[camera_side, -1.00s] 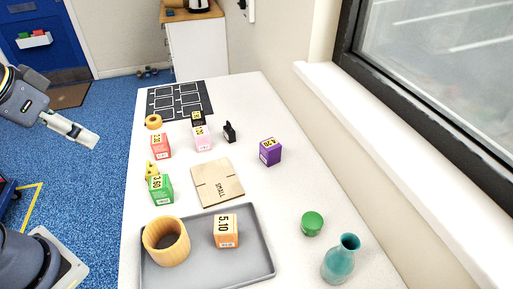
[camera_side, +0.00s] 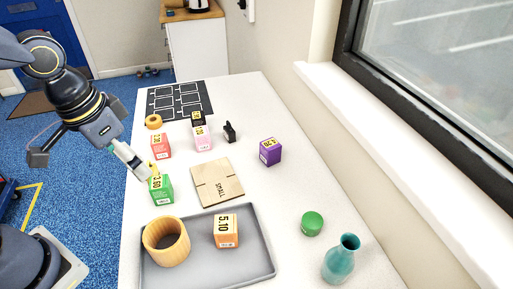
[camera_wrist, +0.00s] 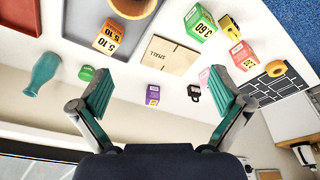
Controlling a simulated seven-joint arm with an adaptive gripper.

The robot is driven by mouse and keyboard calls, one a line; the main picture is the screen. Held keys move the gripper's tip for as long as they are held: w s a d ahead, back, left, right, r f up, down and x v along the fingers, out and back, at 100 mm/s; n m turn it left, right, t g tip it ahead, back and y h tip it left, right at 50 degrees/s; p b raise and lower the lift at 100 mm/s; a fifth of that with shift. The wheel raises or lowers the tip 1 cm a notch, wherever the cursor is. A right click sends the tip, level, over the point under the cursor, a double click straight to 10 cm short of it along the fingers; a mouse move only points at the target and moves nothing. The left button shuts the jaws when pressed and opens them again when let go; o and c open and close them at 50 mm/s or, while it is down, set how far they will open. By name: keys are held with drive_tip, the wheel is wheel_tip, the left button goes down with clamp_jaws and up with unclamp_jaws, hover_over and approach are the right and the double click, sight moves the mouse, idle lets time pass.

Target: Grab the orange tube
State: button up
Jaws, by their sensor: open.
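No thing is plainly an orange tube. The closest is a hollow, upright, tan-orange cylinder (camera_side: 166,252) on the left of the grey tray; part of it shows at the top edge of the wrist view (camera_wrist: 135,8). A small orange-yellow ring (camera_side: 153,122) lies by the dark grid at the table's far left; it also shows at the right of the wrist view (camera_wrist: 276,68). My gripper (camera_side: 92,167) is at the table's left edge, beyond the cylinder and apart from it. In the wrist view its fingers (camera_wrist: 163,93) are wide apart with nothing held.
The grey tray (camera_side: 262,270) also holds an orange 5.10 box (camera_side: 226,232). Green (camera_side: 161,189), red (camera_side: 160,147), pink (camera_side: 202,139) and purple (camera_side: 270,152) boxes stand beyond. A flat carton (camera_side: 217,183) lies mid-table. A teal vase (camera_side: 339,262) and green disc (camera_side: 312,223) stand right.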

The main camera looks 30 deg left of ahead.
drive_tip(key=s+d+f+m+g, duration=0.2)
drive_tip(key=d+f+g, duration=0.1)
drive_tip(key=d+f, duration=0.3)
approach(171, 240)
drive_tip(key=shift+s+d+f+y, duration=0.15)
drive_tip(key=shift+s+d, duration=0.3)
drive_tip(key=shift+d, duration=0.05)
drive_tip(key=shift+s+d+f+y, duration=0.15)
drive_tip(key=shift+s+d, duration=0.3)
drive_tip(key=shift+w+d+f, duration=0.1)
drive_tip(key=shift+w+f, duration=0.05)
drive_tip(key=shift+f, duration=1.4)
drive_tip(key=shift+w+d+f, duration=0.1)
drive_tip(key=shift+w+f, duration=0.05)
drive_tip(key=shift+f, duration=1.4)
drive_tip(key=c, duration=0.4)
